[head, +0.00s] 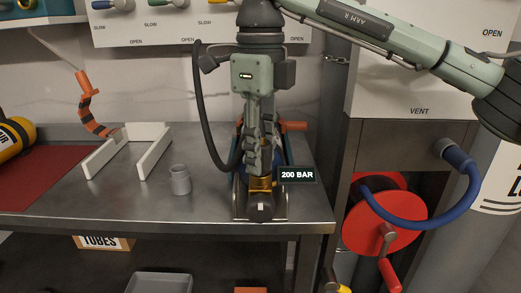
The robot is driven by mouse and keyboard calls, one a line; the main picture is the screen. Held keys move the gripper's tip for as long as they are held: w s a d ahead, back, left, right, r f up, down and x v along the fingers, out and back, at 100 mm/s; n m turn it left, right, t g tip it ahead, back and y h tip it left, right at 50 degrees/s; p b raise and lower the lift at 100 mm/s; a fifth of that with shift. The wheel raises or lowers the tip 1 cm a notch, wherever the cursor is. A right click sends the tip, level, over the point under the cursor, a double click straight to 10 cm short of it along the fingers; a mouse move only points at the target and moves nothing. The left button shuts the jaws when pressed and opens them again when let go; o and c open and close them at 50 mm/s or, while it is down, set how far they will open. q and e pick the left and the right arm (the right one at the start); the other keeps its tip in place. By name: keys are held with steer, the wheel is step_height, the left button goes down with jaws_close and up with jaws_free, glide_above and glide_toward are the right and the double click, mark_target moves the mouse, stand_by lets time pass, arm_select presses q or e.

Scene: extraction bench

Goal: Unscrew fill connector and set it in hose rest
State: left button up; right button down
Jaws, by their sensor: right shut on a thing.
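My right gripper (261,158) comes down from above at the middle of the bench. It is shut on the fill connector, which its fingers mostly hide. A brass-coloured fitting (262,184) shows just below the fingertips, at a dark apparatus in a metal stand (240,207) near the bench's front edge. I cannot tell whether the connector is still threaded on. A black hose (203,120) loops down to the left of the gripper. A small grey open cup (180,180), possibly the hose rest, stands on the bench to the left. My left gripper is not in view.
A white open-sided cradle (155,152) stands left of the cup, with an orange-and-black hose (88,105) behind. A yellow cylinder (12,145) lies at the far left by a red mat (35,175). A red crank wheel (405,215) and blue hose (465,185) are right.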

steer(key=n+p, duration=0.1)
steer(key=n, duration=0.4)
steer(key=shift+r+n, duration=0.1)
steer(key=shift+n, duration=0.2)
arm_select(q)
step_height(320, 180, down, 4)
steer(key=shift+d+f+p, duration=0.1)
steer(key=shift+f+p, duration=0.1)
steer(key=shift+p, duration=0.1)
arm_select(e)
steer(key=n, duration=0.6)
steer(key=c, duration=1.1)
jaws_free()
